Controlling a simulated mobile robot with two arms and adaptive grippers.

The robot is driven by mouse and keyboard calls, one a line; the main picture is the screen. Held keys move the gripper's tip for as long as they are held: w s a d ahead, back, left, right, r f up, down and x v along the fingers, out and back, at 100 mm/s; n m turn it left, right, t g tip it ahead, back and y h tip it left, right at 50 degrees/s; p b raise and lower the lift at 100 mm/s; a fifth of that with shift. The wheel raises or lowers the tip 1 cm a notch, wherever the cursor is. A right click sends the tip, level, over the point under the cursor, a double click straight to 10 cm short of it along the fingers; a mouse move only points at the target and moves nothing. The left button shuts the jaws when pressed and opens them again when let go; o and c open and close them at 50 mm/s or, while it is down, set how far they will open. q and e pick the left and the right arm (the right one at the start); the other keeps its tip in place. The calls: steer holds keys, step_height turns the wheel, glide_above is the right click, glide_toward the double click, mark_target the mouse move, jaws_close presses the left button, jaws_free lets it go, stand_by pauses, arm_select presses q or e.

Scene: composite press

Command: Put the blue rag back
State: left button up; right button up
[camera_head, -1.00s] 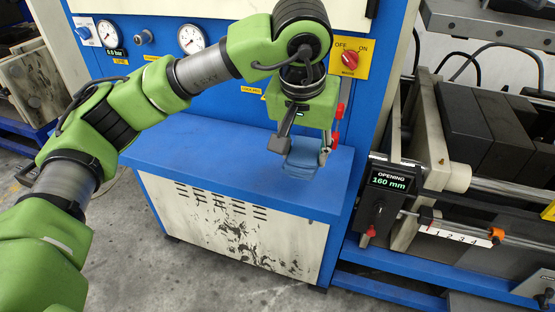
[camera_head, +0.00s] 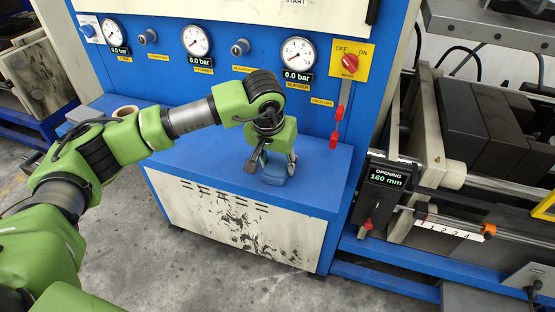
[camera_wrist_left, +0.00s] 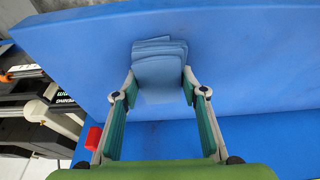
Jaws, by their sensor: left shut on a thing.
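The blue rag (camera_head: 275,175) is a folded, lighter-blue stack of cloth. My left gripper (camera_head: 270,164) is shut on it, pointing down over the blue ledge (camera_head: 318,185) of the press cabinet. In the left wrist view the rag (camera_wrist_left: 160,62) sits between the fingertips of my left gripper (camera_wrist_left: 160,84), with the ledge around it. I cannot tell whether the rag touches the ledge or is slightly above it. My right gripper is not in view.
A roll of tape (camera_head: 125,112) lies on the ledge's left part, partly behind my arm. The ledge right of the rag is clear.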

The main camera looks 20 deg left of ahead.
mark_target(273, 172)
arm_select(q)
steer(key=shift+f+b, duration=0.2)
steer(key=shift+b, duration=0.1)
steer(key=o, duration=1.2)
steer(key=shift+r, duration=0.1)
steer(key=shift+r, duration=0.1)
steer(key=shift+r+p, duration=0.2)
steer(key=shift+p, duration=0.2)
steer(key=shift+r+b, duration=0.3)
steer(key=shift+b+v, duration=1.15)
steer(key=shift+v, duration=4.45)
steer(key=shift+s+d, duration=0.1)
steer(key=shift+s, duration=0.05)
